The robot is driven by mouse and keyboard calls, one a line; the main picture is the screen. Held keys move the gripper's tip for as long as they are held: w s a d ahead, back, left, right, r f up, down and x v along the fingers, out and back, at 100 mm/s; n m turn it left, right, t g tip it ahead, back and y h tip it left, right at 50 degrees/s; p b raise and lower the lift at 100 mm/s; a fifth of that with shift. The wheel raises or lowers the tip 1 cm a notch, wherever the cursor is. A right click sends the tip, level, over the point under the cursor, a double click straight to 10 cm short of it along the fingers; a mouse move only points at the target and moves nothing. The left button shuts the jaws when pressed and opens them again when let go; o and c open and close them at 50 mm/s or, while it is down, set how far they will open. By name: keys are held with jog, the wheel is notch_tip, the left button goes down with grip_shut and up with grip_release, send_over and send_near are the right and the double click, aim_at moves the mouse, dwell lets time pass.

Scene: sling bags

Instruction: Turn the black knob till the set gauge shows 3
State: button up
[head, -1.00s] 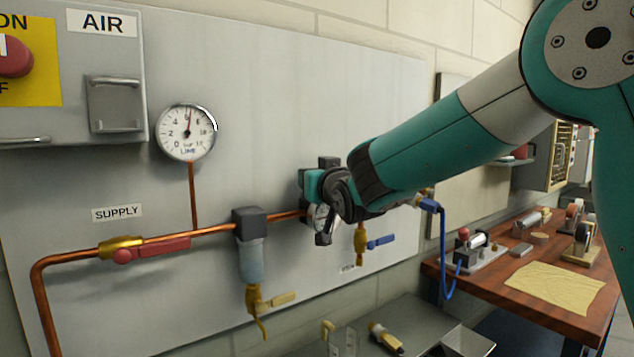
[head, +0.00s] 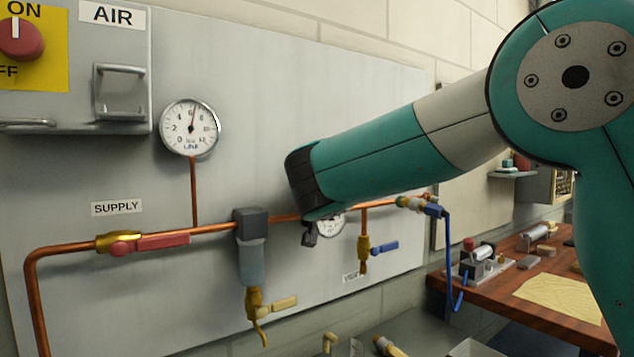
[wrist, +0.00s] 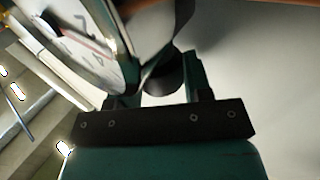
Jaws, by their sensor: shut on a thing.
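The set gauge (wrist: 88,35) fills the upper left of the wrist view, tilted and cut off by the frame, with a reddish needle across its white face; I cannot read its value surely. In the head view the set gauge (head: 331,224) shows only in part below my arm. The black knob (wrist: 167,76) is a dark round shape beside the gauge in the wrist view. My gripper (wrist: 158,78) is shut on it, one finger on each side. In the head view my arm hides the knob and most of my gripper.
The line gauge (head: 190,128) reads about 6. A copper pipe (head: 180,234) runs along the grey panel (head: 270,90) past a red-handled supply valve (head: 150,242) and a filter bowl (head: 252,262). A blue-handled valve (head: 380,248) and blue hose (head: 447,250) are at right.

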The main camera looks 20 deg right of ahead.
jog(key=o, duration=0.9)
jog(key=shift+b+v, duration=2.2)
jog(key=shift+v, duration=6.5)
jog(key=shift+d+f, duration=0.1)
